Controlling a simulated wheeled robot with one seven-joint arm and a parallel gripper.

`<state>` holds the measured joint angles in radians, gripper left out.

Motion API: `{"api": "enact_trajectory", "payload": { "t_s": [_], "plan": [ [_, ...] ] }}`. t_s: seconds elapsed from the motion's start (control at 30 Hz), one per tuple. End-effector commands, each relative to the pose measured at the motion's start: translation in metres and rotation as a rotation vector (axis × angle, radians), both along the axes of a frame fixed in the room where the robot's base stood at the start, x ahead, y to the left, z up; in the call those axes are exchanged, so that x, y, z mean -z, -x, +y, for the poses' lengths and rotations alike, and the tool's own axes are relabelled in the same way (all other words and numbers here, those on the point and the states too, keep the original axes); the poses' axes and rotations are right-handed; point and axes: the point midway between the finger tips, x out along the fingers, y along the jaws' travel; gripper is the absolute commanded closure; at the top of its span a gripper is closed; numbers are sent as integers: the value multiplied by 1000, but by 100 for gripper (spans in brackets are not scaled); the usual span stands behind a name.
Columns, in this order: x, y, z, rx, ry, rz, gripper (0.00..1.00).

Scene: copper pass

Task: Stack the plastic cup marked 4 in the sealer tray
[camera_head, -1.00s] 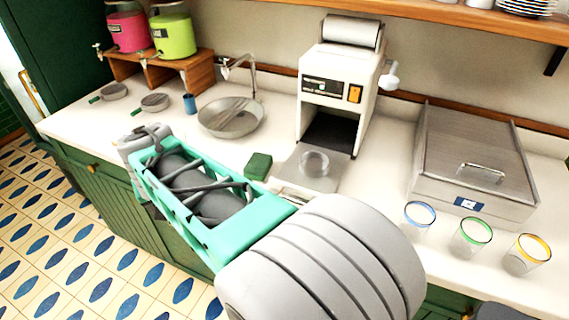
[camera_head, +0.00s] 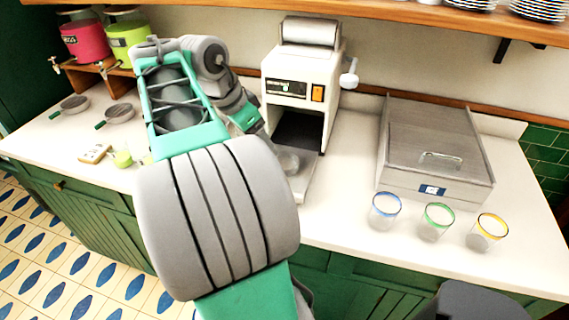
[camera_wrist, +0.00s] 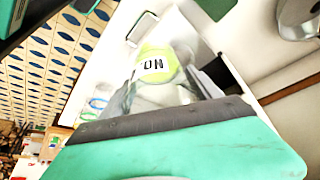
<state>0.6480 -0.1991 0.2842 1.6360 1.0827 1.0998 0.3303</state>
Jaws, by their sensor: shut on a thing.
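My gripper (camera_wrist: 120,85) is shut on a clear plastic cup (camera_wrist: 150,96). A yellow-green disc with black lettering shows on it; I cannot read a clear 4. In the head view my arm hides the fingers and the held cup. The white sealer (camera_head: 290,72) stands at the counter's back, with its metal tray (camera_head: 306,186) in front. My gripper is beside the tray's left side; I cannot tell whether the cups touch.
Cups with blue (camera_head: 385,208), green (camera_head: 436,221) and yellow (camera_head: 488,232) rims stand before a steel box (camera_head: 425,150) on the right. A small yellow-green item (camera_head: 122,159) and a cream block (camera_head: 95,153) lie on the left. Counter between the tray and cups is clear.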

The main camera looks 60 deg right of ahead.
Motion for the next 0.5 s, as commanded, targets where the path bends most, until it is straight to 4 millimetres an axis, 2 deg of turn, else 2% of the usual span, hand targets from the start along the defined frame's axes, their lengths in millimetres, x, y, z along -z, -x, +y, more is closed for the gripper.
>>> {"api": "enact_trajectory", "payload": {
  "t_s": [0.17, 0.47, 0.5],
  "plan": [
    [9, 5, -20, 19, -1, 2, 76],
    [40, 10, -93, 17, -4, 3, 76],
    [51, 11, -100, 15, -5, 5, 76]
  ]
}}
